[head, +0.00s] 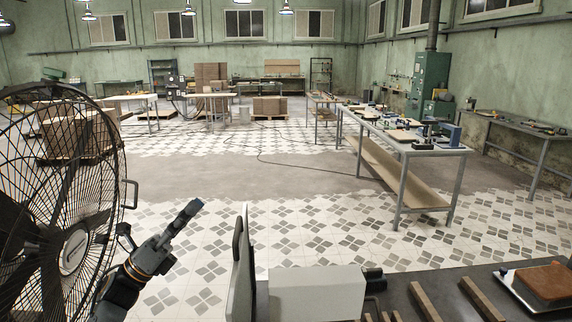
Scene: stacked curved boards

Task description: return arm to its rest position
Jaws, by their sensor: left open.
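My left arm reaches up from the lower left, with orange rings at its wrist. My left gripper (188,215) is dark with bluish-grey tips and points up and to the right over the tiled floor. It is open, with nothing visible between its fingers, and apart from the bench. My right arm and gripper do not show. A brown board (547,281) lies on a pale metal-edged plate at the lower right; I cannot tell whether it is one piece or a stack.
A large black caged fan (58,205) stands at the left, close beside my left arm. A grey machine (318,291) with an upright plate is at the front, near a dark bench (455,285) with wooden strips (484,297). A long worktable (431,150) stands farther back; open floor lies between.

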